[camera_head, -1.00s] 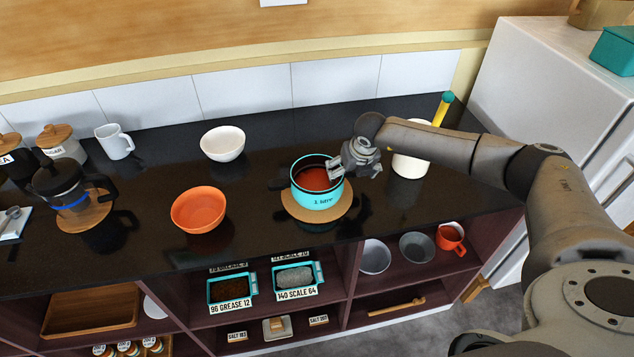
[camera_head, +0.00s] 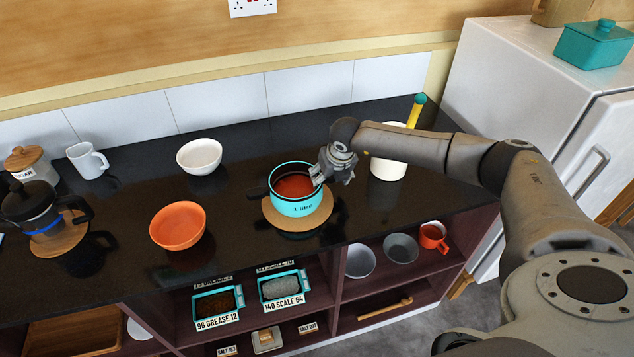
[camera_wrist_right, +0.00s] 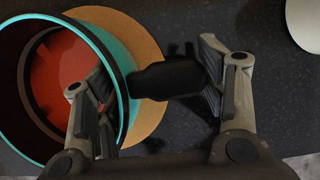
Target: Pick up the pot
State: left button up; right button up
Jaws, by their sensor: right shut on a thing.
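The teal pot (camera_head: 298,206), marked "1 litre" and with red-orange contents, is upright over a round cork mat (camera_head: 297,224) on the dark counter. Whether there is a small gap under it I cannot tell. My right gripper (camera_head: 321,177) is at the pot's right rim. In the right wrist view my right gripper (camera_wrist_right: 153,78) has one finger inside the pot (camera_wrist_right: 122,62) and the other outside, with the dark handle (camera_wrist_right: 167,80) between them. It is shut on the pot. My left gripper is not in view.
An orange bowl (camera_head: 178,228) and a white bowl (camera_head: 199,157) stand to the left. A white container (camera_head: 388,167) stands right of the gripper, under my forearm. Shelves with labelled teal bins lie below the counter. A fridge (camera_head: 525,90) is at the right.

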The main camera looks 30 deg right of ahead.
jog(key=shift+w+r, duration=0.1)
jog(key=shift+r, duration=0.2)
jog(key=shift+r+b, duration=0.45)
jog(key=shift+r, duration=0.75)
jog(key=shift+a+r, duration=0.1)
jog(key=shift+r, duration=0.2)
jog(key=s+a+r+b, duration=0.3)
jog(key=s+r+b, duration=0.3)
jog(key=s+r, duration=0.3)
jog(key=shift+s+a+r, duration=0.2)
jog(key=shift+s+r, duration=0.05)
jog(key=shift+s, duration=2.05)
